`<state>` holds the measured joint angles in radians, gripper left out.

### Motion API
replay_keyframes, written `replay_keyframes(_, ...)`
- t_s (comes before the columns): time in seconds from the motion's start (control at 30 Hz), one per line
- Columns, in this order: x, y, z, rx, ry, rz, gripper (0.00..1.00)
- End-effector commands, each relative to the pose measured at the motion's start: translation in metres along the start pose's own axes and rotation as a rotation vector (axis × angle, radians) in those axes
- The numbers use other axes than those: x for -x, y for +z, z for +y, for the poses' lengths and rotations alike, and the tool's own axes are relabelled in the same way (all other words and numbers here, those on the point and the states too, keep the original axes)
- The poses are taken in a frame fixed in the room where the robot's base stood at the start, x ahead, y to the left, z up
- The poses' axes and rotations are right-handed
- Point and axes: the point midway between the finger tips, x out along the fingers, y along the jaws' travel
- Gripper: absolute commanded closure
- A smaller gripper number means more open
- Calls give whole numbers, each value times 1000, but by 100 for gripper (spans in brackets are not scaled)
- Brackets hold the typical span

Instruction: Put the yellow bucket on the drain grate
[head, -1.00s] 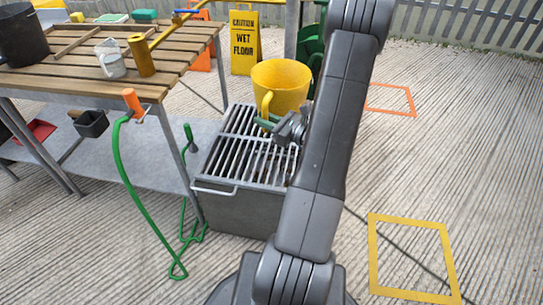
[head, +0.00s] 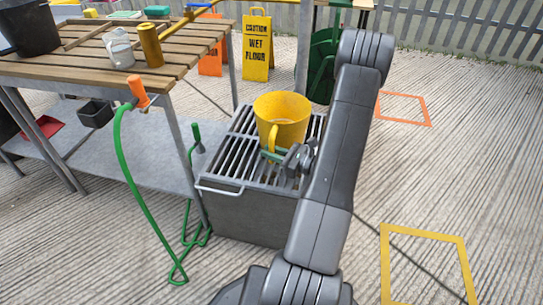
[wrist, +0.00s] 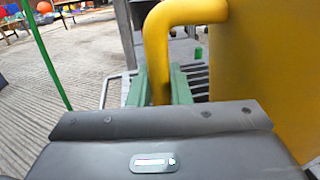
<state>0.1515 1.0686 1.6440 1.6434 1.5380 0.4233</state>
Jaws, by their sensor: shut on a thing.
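The yellow bucket (head: 284,120) is upright over the back right part of the drain grate (head: 230,158), the slatted top of a grey box. I cannot tell for certain whether its base touches the slats. My gripper (head: 275,155) is low at the bucket's near side, its green fingers shut on the bucket's handle. In the wrist view the yellow handle (wrist: 160,45) runs down between the fingers (wrist: 158,90), and the bucket's wall (wrist: 265,75) fills the right side. My arm hides the right part of the grate.
A caution sign (head: 257,45) is behind. Floor on the right is open, with a yellow outline (head: 386,265).

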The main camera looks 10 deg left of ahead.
Motion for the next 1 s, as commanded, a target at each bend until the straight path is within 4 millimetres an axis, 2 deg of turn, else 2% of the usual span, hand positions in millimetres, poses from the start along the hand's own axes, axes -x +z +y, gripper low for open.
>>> replay_keyframes(0.37,0,-6,0,2,0,-1,100)
replay_keyframes(0.4,0,-5,0,1,0,0,75)
replay_keyframes(0.47,0,-5,0,1,0,0,63)
replay_keyframes(0.5,0,-5,0,1,0,0,61)
replay_keyframes(0.83,0,-1,0,1,0,0,61)
replay_keyframes(1.0,23,0,-1,0,-5,0,61)
